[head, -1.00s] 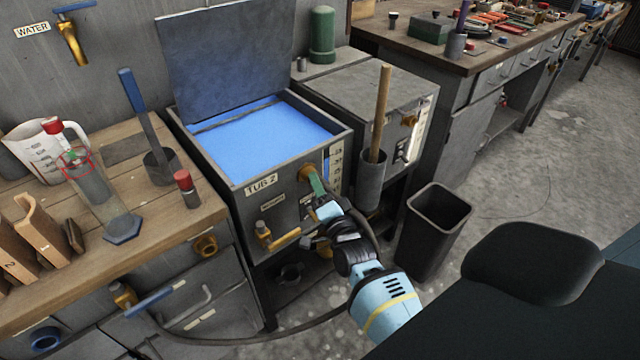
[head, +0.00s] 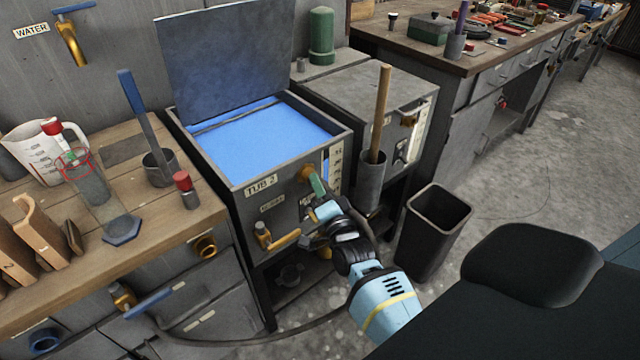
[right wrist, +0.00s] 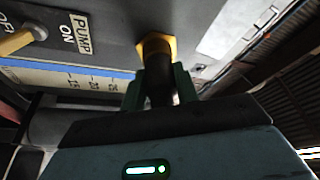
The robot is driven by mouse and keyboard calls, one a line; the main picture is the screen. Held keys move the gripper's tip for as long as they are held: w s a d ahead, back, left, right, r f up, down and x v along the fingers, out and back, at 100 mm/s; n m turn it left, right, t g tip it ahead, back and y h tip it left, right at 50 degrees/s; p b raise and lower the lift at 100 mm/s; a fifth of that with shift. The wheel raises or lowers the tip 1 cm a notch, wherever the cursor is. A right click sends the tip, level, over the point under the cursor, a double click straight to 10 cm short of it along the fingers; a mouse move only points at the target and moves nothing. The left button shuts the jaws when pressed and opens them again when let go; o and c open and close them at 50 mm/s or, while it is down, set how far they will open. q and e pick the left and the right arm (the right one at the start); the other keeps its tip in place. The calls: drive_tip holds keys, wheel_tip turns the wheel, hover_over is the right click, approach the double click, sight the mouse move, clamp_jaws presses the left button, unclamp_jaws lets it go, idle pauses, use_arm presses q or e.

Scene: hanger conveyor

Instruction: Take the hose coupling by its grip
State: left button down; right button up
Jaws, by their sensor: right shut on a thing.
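The hose coupling shows in the right wrist view as a dark round grip (right wrist: 158,82), with its end at a brass hex collar (right wrist: 155,46) on the tub's front. In the head view the brass fitting (head: 305,174) sits high on the front of TUB 2 (head: 285,212). My right gripper (head: 317,184), with green fingers, is at this fitting. In the right wrist view its fingers (right wrist: 160,88) stand on both sides of the dark grip, shut on it. The gripper hides most of the coupling in the head view. My left gripper is not in view.
A yellow-handled valve (head: 284,239) is left of the gripper, low on the tub. A grey holder with a wooden handle (head: 371,182) stands close on the right. A black bin (head: 432,232) is on the floor. A dark hose (head: 260,338) runs low along the floor.

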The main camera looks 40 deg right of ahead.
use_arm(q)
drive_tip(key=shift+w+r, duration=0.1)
use_arm(e)
drive_tip(key=shift+s, duration=0.2)
